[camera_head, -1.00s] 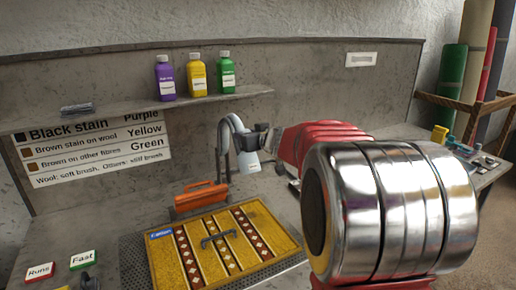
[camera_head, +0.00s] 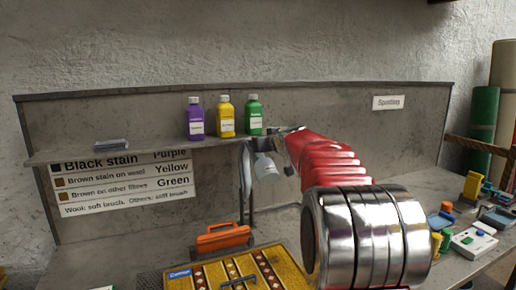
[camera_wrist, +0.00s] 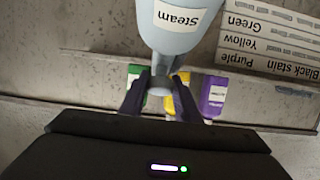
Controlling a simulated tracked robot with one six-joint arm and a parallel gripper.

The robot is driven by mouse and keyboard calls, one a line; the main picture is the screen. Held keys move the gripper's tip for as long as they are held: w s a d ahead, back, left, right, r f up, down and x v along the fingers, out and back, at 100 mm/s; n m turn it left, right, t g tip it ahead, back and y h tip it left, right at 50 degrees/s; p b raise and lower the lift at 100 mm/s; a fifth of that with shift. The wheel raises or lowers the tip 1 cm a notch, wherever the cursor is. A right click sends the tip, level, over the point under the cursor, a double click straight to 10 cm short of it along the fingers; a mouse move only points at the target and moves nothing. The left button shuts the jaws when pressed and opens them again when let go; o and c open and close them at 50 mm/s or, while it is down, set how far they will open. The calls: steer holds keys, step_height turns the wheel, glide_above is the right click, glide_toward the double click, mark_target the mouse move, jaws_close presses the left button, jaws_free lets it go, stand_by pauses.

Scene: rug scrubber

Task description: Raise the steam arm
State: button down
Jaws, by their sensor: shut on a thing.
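The steam arm is a grey curved pipe (camera_head: 246,180) with a pale blue head (camera_head: 265,167) below the shelf line. In the wrist view the head (camera_wrist: 178,22) is marked "Steam" and has a grey knob at its end. My gripper (camera_wrist: 159,90) is shut on that knob, with a dark finger on each side. In the head view my gripper (camera_head: 282,136) is at the top of the blue head, partly hidden by my red wrist. The steam head hangs clear above the bench.
Purple (camera_head: 195,119), yellow (camera_head: 226,117) and green (camera_head: 254,115) bottles stand on the shelf (camera_head: 90,154) close behind the gripper. Small coloured items lie on the bench at right.

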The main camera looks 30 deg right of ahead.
steer(key=shift+w+r, duration=0.3)
steer(key=shift+r, duration=0.15)
steer(key=c, duration=1.4)
jaws_free()
steer(key=shift+w+f, duration=0.1)
steer(key=shift+f, duration=0.05)
steer(key=shift+d, duration=0.1)
steer(key=v, duration=1.3)
steer(key=shift+s+f, duration=0.15)
steer(key=shift+s, duration=0.3)
